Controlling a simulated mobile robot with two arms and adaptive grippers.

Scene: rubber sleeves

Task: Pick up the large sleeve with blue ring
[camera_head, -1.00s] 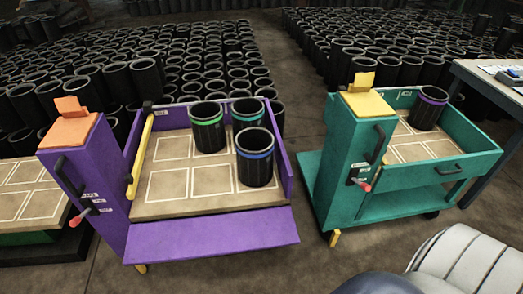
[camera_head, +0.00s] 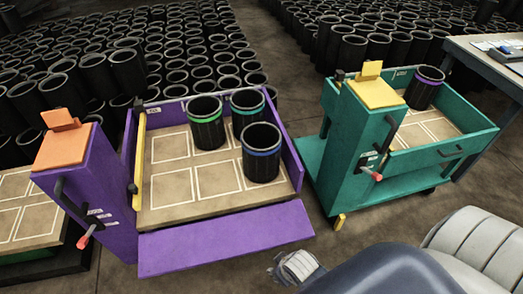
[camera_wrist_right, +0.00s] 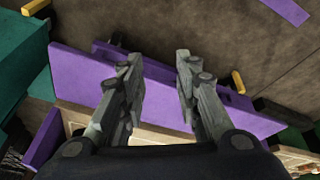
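The large black sleeve with the blue ring (camera_head: 262,165) stands upright on the bed of the purple cart (camera_head: 225,240), at the right front. A sleeve with a green ring (camera_head: 206,133) stands behind it to the left, and one with a teal ring (camera_head: 246,103) stands behind it. My right gripper (camera_head: 293,268) is low at the bottom of the head view, in front of the cart and apart from the sleeve. In the right wrist view its two fingers (camera_wrist_right: 158,62) are spread with nothing between them. No sleeve is clear there. My left gripper is not in view.
A teal cart (camera_head: 400,175) stands to the right with a purple-ringed sleeve (camera_head: 425,90) in it. An orange-topped post (camera_head: 66,147) and a yellow bar (camera_head: 139,150) edge the purple cart's left side. Many black sleeves fill the floor behind. The cart bed's left half is bare.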

